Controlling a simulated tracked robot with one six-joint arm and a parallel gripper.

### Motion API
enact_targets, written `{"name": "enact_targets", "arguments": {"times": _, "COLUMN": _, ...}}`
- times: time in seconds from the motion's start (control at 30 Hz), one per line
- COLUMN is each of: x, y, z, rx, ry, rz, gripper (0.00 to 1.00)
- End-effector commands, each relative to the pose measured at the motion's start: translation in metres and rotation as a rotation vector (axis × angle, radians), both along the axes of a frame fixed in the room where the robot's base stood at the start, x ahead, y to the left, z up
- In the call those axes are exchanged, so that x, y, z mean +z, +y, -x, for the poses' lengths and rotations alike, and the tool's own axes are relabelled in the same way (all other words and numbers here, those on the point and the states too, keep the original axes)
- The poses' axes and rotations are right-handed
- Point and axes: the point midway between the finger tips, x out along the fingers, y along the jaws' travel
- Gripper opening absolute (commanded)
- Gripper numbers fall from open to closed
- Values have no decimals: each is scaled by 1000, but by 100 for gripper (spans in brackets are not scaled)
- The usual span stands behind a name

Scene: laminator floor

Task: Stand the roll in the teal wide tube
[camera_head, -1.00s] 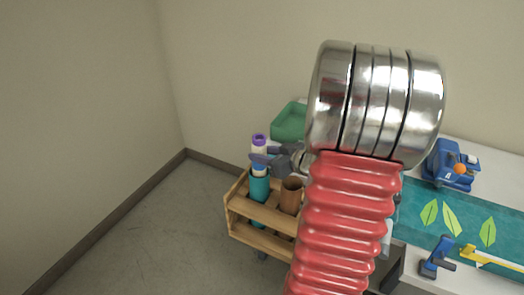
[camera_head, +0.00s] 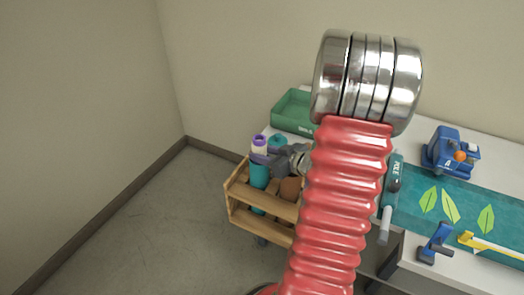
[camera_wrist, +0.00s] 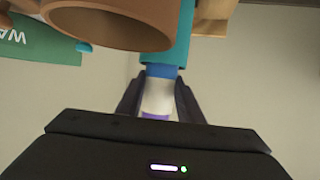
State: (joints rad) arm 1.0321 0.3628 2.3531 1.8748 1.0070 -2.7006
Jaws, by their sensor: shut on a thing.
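The roll (camera_head: 260,149) is white with a purple top end and a blue band lower down. My gripper (camera_head: 262,158) is shut on it from the right, and it stands about upright. The teal wide tube (camera_head: 258,176) is upright in the wooden rack, directly under the roll. In the wrist view the jaws (camera_wrist: 159,97) sit on both sides of the white roll (camera_wrist: 158,96). Its blue part meets the mouth of the teal tube (camera_wrist: 180,42), and its end seems to be inside. How deep it reaches is hidden.
A brown tube (camera_head: 290,189) stands beside the teal one in the wooden rack (camera_head: 240,214), close to my wrist (camera_wrist: 110,22). A green tray (camera_head: 291,110) and a blue device (camera_head: 452,150) are on the bench. My red arm hides part of the bench and rack.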

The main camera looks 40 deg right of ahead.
Motion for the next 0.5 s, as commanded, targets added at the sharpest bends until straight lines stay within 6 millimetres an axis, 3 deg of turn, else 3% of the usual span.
{"name": "enact_targets", "arguments": {"times": 0.5, "x": -12, "y": 0, "z": 1, "rx": 0, "ry": 3, "rz": 0, "gripper": 10}}
